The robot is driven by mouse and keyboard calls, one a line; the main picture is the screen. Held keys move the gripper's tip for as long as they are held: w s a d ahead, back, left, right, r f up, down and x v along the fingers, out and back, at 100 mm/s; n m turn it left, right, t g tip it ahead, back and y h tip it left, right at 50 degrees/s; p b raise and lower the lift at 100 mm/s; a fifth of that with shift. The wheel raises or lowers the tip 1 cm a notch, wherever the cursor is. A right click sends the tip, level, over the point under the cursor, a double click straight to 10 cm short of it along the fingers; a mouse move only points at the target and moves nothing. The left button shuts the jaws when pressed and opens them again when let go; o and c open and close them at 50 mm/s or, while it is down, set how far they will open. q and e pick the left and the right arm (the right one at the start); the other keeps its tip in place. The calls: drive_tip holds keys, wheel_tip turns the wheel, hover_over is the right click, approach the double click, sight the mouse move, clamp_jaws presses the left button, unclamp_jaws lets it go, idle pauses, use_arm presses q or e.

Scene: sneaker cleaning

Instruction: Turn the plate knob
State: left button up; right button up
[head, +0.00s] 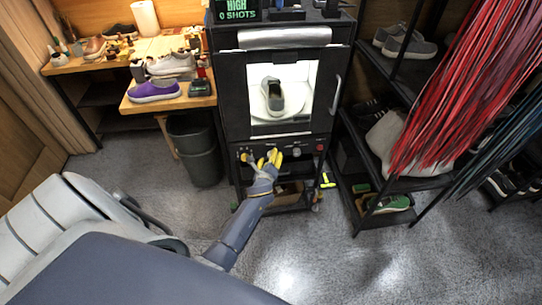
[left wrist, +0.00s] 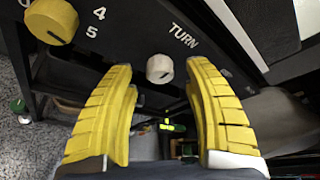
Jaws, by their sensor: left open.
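The plate knob is a small white round knob (head: 296,152) on the black front panel of the cabinet. In the left wrist view the white knob (left wrist: 160,69) sits below the word TURN, seen in the gap between my fingers. My left gripper (head: 261,158) has yellow fingers spread wide (left wrist: 163,100); it is open and empty, just left of the knob in the head view. The fingertips appear apart from the knob. A grey sneaker (head: 273,95) stands on the white round plate (head: 284,108) inside the lit chamber. My right gripper is not in view.
A yellow dial (left wrist: 52,22) with numbers is left of the white knob. A red button (head: 320,147) is at the panel's right. A grey bin (head: 198,160) stands left of the cabinet (head: 228,95). A shoe rack (head: 415,183) stands close on the right.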

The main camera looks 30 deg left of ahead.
use_arm(q)
drive_tip(key=shift+x, duration=1.3)
clamp_jaws()
